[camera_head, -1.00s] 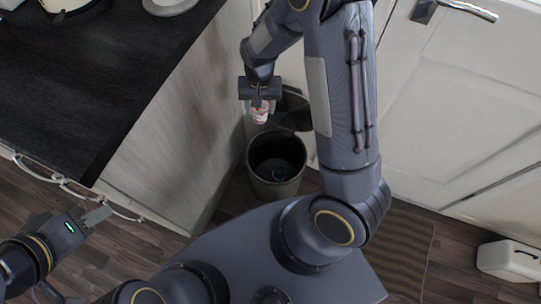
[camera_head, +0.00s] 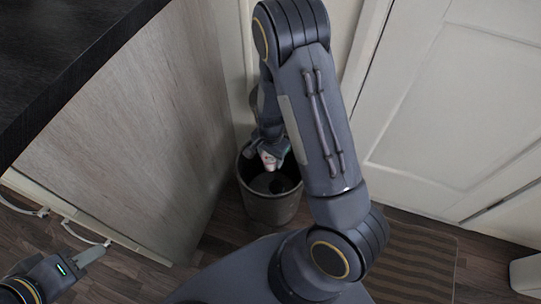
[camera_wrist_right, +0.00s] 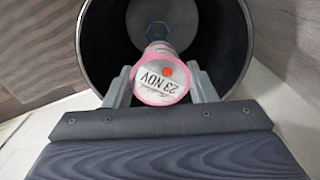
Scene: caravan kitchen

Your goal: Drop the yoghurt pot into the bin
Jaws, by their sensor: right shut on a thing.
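The yoghurt pot (camera_wrist_right: 161,82), pink and white with "23 NOV" on its lid, is held between the fingers of my right gripper (camera_wrist_right: 160,88). In the head view the pot (camera_head: 268,160) shows below my right gripper (camera_head: 271,145), at the mouth of the bin. The bin (camera_head: 270,208) is a dark, open, round container on the floor. In the right wrist view its rim (camera_wrist_right: 84,45) surrounds the pot, with the bin's inside beyond. My left gripper (camera_head: 88,257) is far to the left, away from the bin; its finger gap cannot be made out.
A wooden cabinet side (camera_head: 135,130) under a black worktop (camera_head: 60,50) stands left of the bin. A white door (camera_head: 460,110) is at the right. A striped mat (camera_head: 410,260) and a white box (camera_head: 525,274) lie on the floor.

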